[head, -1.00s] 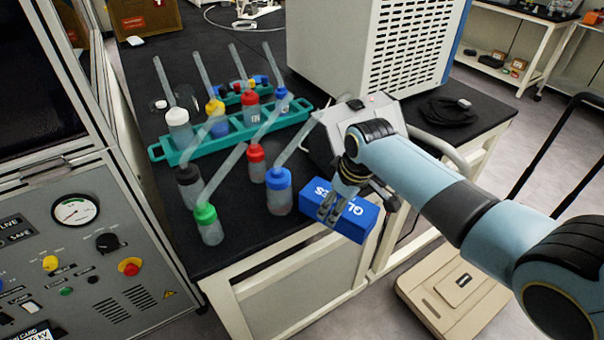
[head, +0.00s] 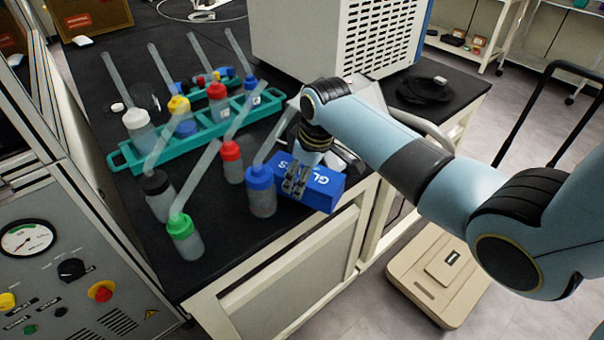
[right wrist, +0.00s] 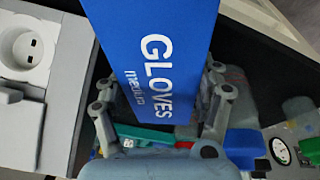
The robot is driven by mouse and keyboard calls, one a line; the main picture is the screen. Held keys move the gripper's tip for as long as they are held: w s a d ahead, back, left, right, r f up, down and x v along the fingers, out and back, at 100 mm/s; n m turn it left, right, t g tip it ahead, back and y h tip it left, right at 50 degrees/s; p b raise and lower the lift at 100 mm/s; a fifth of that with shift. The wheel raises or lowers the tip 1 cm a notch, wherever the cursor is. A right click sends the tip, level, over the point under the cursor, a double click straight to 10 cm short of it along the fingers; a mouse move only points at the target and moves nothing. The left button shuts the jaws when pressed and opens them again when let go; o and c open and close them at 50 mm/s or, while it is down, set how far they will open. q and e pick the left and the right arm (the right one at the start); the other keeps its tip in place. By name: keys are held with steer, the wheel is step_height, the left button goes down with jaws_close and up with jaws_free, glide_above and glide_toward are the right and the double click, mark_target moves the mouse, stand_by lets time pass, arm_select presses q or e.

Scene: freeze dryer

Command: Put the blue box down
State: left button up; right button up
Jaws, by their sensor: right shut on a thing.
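The blue box (head: 322,187), lettered "GLOVES", is at the front edge of the black bench top, beside the blue-capped bottle (head: 261,191). My right gripper (head: 295,180) is shut on it from above. In the right wrist view the blue box (right wrist: 158,55) fills the upper middle, between the fingers of my right gripper (right wrist: 160,110). Part of the box seems to overhang the bench edge; I cannot tell whether its underside touches the bench. My left gripper is not in view.
Bottles with red (head: 231,161), green (head: 185,236) and black (head: 158,195) caps stand left of the box. A teal rack (head: 126,160) holds more bottles behind them. A large white machine (head: 345,45) stands at the back. A beige scale (head: 440,270) is on the floor.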

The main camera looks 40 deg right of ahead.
steer(key=shift+w+f, duration=0.25)
steer(key=o, duration=1.1)
steer(key=shift+o, duration=0.3)
steer(key=shift+s+r, duration=0.1)
steer(key=shift+r, duration=0.45)
steer(key=s, duration=1.2)
steer(key=s+d+f+m+g, duration=0.1)
steer(key=s+f, duration=0.4)
steer(key=f, duration=0.3)
steer(key=s+d+f+m, duration=0.2)
steer(key=s+f, duration=0.3)
steer(key=f, duration=0.4)
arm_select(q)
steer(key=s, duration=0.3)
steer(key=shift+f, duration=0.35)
arm_select(e)
steer(key=s+a+f, duration=0.1)
steer(key=s+f, duration=0.3)
steer(key=s, duration=0.4)
steer(key=s+a+f+m, duration=0.1)
steer(key=s+f, duration=0.4)
steer(key=s, duration=0.2)
steer(key=s+f+h, duration=0.1)
steer(key=s+f, duration=0.3)
steer(key=s, duration=0.4)
steer(key=shift+s+a+f+m+g, duration=0.25)
steer(key=shift+s+a+m+g, duration=0.05)
steer(key=shift+s+a+g, duration=0.1)
